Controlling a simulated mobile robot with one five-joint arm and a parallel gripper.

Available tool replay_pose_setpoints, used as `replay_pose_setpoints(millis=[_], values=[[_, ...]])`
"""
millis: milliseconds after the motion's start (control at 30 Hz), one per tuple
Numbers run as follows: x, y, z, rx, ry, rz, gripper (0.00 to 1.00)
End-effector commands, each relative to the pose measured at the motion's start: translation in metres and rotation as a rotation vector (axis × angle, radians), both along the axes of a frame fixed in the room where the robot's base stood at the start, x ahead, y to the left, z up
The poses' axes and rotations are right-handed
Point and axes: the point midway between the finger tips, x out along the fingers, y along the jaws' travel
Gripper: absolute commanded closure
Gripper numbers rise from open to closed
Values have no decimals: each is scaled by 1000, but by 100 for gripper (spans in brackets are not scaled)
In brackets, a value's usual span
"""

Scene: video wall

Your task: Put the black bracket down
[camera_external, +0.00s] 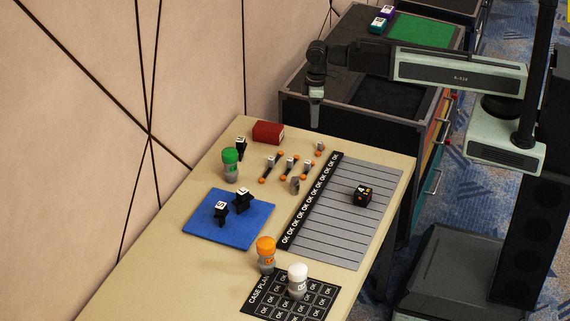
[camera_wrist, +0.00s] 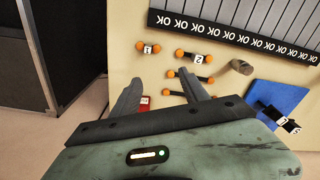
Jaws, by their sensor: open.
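Two black brackets with white labels stand on the blue mat: one at the front (camera_external: 221,212) and one just behind it (camera_external: 242,202). A third black labelled piece (camera_external: 241,146) stands off the mat, near the red box. My gripper (camera_external: 316,120) is open and empty, raised above the table's far end, well away from the mat. In the wrist view the spread fingers of my gripper (camera_wrist: 160,76) have nothing between them in their grip. A black bracket (camera_wrist: 279,119) shows on the blue mat (camera_wrist: 272,92) at the right of that view.
The red box (camera_external: 268,132) and a green-capped bottle (camera_external: 230,165) stand left of several orange-ended bars (camera_external: 270,168). A dark cube (camera_external: 363,195) sits on the grey lined panel (camera_external: 345,225). Orange-capped (camera_external: 265,255) and white-capped (camera_external: 298,280) bottles stand in front. A dark cabinet (camera_external: 350,140) adjoins the table.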

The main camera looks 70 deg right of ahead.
Motion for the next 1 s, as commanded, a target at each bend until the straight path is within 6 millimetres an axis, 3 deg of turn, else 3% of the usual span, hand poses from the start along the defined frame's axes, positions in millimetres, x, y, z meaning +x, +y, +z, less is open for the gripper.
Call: replay_pose_setpoints(millis=[33,100,233,367,1000], values=[[-37,-43,0,-4,6,-103,48],[-65,-82,0,-10,13,-223,48],[-99,-123,0,-17,23,-367,48],[-106,-134,0,-19,26,-411,48],[-104,-133,0,-19,26,-406,48]])
